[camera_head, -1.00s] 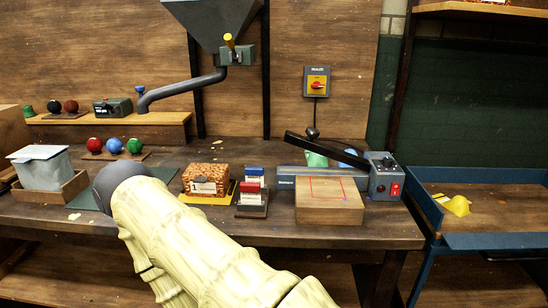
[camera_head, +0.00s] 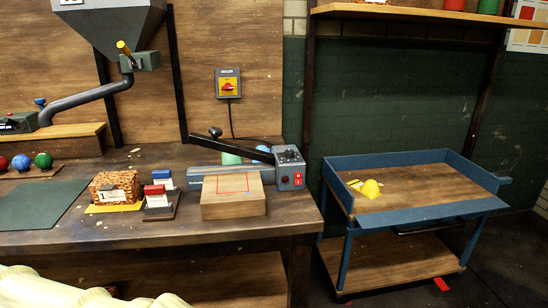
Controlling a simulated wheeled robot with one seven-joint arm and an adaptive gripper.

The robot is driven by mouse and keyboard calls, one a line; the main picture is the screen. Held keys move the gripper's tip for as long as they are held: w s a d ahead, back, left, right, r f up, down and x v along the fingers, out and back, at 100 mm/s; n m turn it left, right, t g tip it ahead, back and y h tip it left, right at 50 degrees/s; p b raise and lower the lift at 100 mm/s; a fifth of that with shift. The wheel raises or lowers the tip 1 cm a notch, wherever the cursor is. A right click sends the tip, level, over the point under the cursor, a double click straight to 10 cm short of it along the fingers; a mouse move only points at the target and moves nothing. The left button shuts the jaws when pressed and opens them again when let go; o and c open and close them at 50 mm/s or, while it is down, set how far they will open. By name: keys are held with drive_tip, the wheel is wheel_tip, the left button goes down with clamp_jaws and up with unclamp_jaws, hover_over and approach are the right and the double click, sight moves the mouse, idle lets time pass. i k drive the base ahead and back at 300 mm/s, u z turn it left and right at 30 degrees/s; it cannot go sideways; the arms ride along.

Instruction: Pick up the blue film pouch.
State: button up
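A blue item (camera_head: 263,149), perhaps the blue film pouch, shows only in part behind the sealer's dark lever arm. A green item (camera_head: 231,158) sits to its left, behind the grey sealer (camera_head: 290,170). The sealer stands on the wooden bench (camera_head: 150,235), with a wooden block (camera_head: 233,200) with a red outline in front of it. Only a pale part of my arm shows at the bottom left, below the bench top. My gripper is not in view.
A brick-patterned box (camera_head: 115,186) and a red and blue block stand (camera_head: 160,200) sit left of the block. A blue-framed cart (camera_head: 430,212) with a yellow item (camera_head: 370,188) stands at right, apart from the bench. A grey hopper (camera_head: 112,25) hangs at upper left.

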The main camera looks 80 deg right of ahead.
sight(261, 148)
drive_tip(key=z, duration=0.05)
drive_tip(key=k, duration=0.7)
drive_tip(key=z, duration=1.85)
